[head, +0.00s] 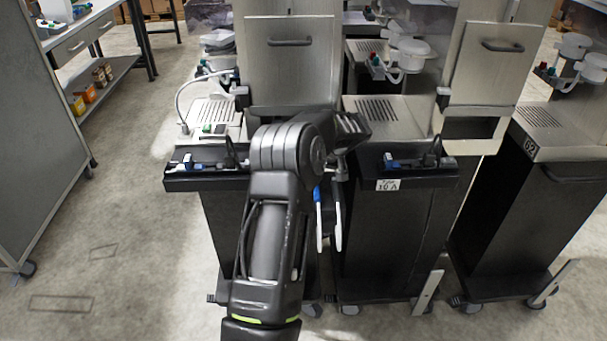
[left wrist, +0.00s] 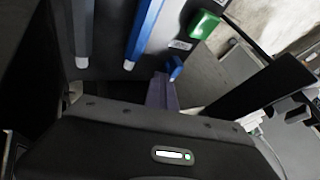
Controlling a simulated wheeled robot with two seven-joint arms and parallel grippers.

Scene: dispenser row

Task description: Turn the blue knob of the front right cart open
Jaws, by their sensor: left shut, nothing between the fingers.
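My left arm reaches in from below in the head view to the gap between two black carts. Its gripper (left wrist: 160,92) is shut and empty in the left wrist view, its fingers close to a small blue knob (left wrist: 172,68); I cannot tell whether they touch. A green knob (left wrist: 203,25) sits beyond it. In the head view, blue parts show on the front ledges of the left cart (head: 190,162) and the middle cart (head: 390,161). I cannot tell which cart the wrist view's blue knob belongs to. The fingertips are hard to make out in the head view. My right gripper is not in view.
The middle cart carries a label (head: 388,184). Another cart (head: 535,200) stands to the right, more behind. A grey panel (head: 45,130) and a shelf table stand left; open floor (head: 130,225) lies between.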

